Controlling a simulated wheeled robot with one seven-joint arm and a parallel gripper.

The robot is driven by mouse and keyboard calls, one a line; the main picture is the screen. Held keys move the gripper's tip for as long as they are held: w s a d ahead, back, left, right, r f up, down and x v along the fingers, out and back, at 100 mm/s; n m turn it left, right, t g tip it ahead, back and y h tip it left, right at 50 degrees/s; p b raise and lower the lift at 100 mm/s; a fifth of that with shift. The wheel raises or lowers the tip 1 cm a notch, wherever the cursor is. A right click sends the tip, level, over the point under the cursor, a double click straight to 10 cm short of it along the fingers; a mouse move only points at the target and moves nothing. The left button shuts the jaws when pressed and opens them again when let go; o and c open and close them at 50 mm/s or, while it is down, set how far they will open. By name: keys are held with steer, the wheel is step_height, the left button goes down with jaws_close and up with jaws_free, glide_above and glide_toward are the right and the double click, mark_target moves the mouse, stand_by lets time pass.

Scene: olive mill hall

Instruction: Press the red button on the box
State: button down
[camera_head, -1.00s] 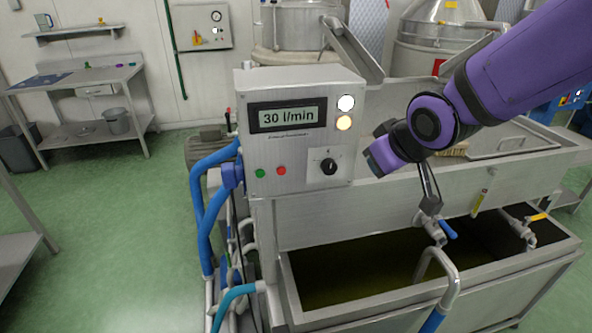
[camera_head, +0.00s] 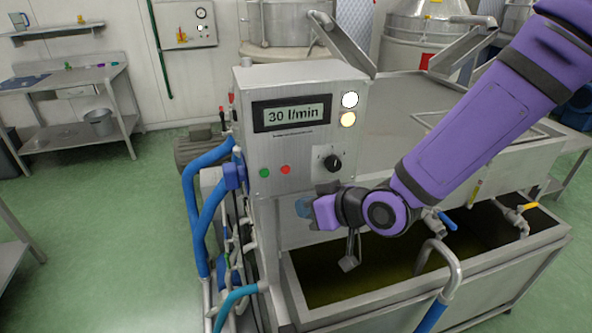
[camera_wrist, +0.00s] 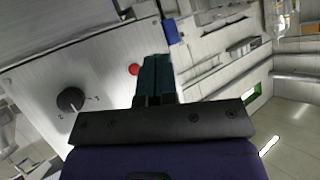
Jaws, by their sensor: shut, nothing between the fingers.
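The metal control box (camera_head: 338,112) stands in the middle of the head view, with a display reading 30 l/min. Its red button (camera_head: 285,170) sits low on the front face, just right of the green button (camera_head: 264,173). My gripper (camera_head: 304,207) is below and right of the red button, near the box's lower edge. In the wrist view the red button (camera_wrist: 134,69) shows just left of my shut fingers (camera_wrist: 156,62). The green button is largely hidden behind the fingers there. I cannot tell the gap between fingertips and box face.
A black dial (camera_head: 332,162) is right of the buttons, also in the wrist view (camera_wrist: 70,99). White and amber lamps (camera_head: 349,99) are above it. Blue hoses (camera_head: 200,200) run down the box's left side. An open steel tank (camera_head: 292,290) with valves lies below and right.

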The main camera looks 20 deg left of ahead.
mark_target(286, 170)
steer(key=shift+s+a, duration=0.1)
steer(key=shift+a, duration=0.05)
stand_by(0.3)
steer(key=shift+w+a, duration=0.75)
steer(key=shift+w, duration=0.5)
steer(key=shift+w+a, duration=0.75)
steer(key=shift+w, duration=0.55)
steer(key=shift+w+a, duration=0.75)
steer(key=shift+w, duration=0.5)
steer(key=shift+w, duration=0.1)
steer(key=shift+w+a, duration=0.2)
steer(key=shift+w, duration=0.05)
steer(key=shift+w+a, duration=0.2)
steer(key=shift+w, duration=0.1)
steer(key=shift+s+d, duration=0.4)
steer(key=shift+s, duration=0.25)
